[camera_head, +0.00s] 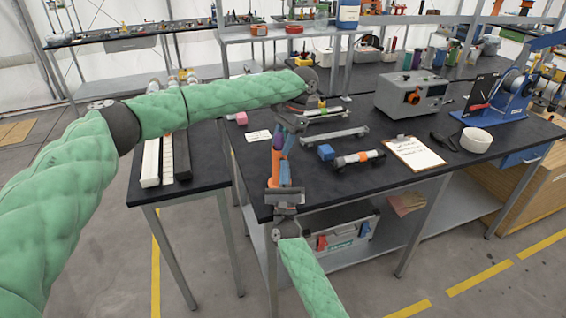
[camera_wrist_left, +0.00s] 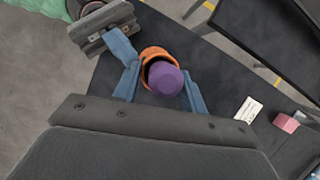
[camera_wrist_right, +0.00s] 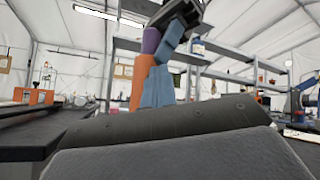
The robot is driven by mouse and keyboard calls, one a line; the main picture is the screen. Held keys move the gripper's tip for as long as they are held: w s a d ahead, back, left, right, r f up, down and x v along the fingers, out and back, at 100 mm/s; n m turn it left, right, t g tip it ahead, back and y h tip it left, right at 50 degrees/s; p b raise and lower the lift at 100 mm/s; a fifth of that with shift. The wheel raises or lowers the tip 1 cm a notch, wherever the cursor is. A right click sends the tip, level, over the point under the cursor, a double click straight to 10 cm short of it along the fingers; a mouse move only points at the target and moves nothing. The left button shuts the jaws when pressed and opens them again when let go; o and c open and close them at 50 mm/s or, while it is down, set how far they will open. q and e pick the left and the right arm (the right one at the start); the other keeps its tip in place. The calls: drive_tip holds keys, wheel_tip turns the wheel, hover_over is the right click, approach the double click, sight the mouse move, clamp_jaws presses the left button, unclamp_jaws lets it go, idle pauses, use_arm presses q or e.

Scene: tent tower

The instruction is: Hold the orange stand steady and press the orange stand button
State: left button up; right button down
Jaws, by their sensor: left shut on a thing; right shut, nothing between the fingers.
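The orange stand (camera_head: 276,163) is upright near the table's front left corner, with a purple button (camera_wrist_left: 165,77) at its top. The left wrist view looks down on the button and the orange rim (camera_wrist_left: 152,54). My left gripper (camera_head: 284,126) comes from above and is shut on the stand, a blue finger on each side. My right gripper (camera_head: 286,166) is shut and empty, pointing up beside the stand. In the right wrist view its blue fingertips (camera_wrist_right: 159,72) overlap the orange body (camera_wrist_right: 140,85), below the purple part (camera_wrist_right: 150,40). I cannot tell whether they touch.
On the dark table (camera_head: 350,190) lie a blue block (camera_head: 326,152), a pink block (camera_head: 241,118), a clipboard (camera_head: 414,153) and a tape roll (camera_head: 475,140). A grey box (camera_head: 411,94) stands farther back. A toolbox (camera_head: 335,232) sits on the lower shelf.

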drive_tip(key=shift+f, duration=0.2)
use_arm(q)
drive_tip(key=shift+w+a+f, duration=0.1)
drive_tip(key=shift+w+f, duration=0.1)
use_arm(e)
drive_tip(key=shift+s+f, duration=0.35)
drive_tip(key=shift+f, duration=0.15)
drive_tip(key=shift+s, duration=0.1)
use_arm(q)
drive_tip(key=shift+w, duration=0.1)
use_arm(e)
drive_tip(key=shift+s+d, duration=0.35)
drive_tip(key=shift+s, duration=0.35)
drive_tip(key=shift+s+d+r, duration=0.1)
drive_tip(key=shift+s+d, duration=0.2)
drive_tip(key=shift+s, duration=0.55)
drive_tip(key=shift+s+d+r, duration=0.1)
drive_tip(key=shift+s+d, duration=0.15)
drive_tip(key=shift+s, duration=0.55)
use_arm(q)
drive_tip(key=o, duration=1.2)
